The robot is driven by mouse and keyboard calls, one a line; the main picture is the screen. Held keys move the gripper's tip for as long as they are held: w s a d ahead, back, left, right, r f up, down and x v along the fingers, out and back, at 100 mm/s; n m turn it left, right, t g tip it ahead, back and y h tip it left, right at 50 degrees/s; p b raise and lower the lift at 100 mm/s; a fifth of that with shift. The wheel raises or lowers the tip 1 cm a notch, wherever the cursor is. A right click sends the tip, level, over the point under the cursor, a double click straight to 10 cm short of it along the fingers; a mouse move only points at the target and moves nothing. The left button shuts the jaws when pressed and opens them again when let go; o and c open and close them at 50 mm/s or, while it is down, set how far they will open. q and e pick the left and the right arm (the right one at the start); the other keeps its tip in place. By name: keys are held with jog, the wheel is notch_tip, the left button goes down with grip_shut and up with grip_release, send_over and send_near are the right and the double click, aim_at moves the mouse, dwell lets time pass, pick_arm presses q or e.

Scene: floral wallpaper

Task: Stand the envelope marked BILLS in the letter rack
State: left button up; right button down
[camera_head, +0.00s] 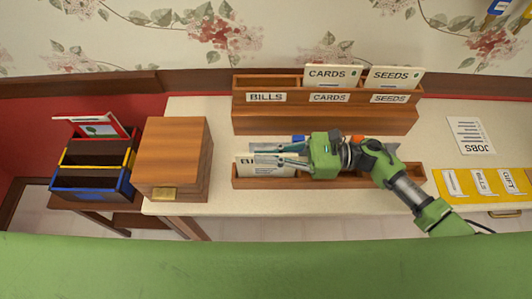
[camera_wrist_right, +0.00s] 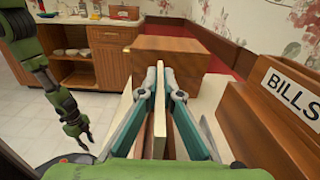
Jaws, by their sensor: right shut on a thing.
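My right gripper (camera_head: 283,155) is shut on a pale envelope (camera_head: 262,170), with its fingers on either side of it. In the head view the envelope stands upright at the left end of the low front wooden tray (camera_head: 330,183); its lettering begins with B and is partly covered. I cannot tell whether it touches the tray's bottom. In the right wrist view the envelope (camera_wrist_right: 160,110) shows edge-on between the fingers. The letter rack (camera_head: 325,122) stands behind, with its BILLS slot (camera_head: 266,97) empty. My left gripper (camera_wrist_right: 85,135) hangs off the table, its jaws unclear.
CARDS (camera_head: 332,75) and SEEDS (camera_head: 393,77) envelopes stand in their rack slots. A wooden box (camera_head: 172,155) is at the table's left end. A JOBS card (camera_head: 470,135) and a yellow mat (camera_head: 452,190) with labelled pieces lie right. A coloured sorter (camera_head: 95,170) stands far left.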

jog(key=c, duration=2.2)
grip_release()
jog(key=shift+o, duration=0.2)
jog(key=d, duration=1.2)
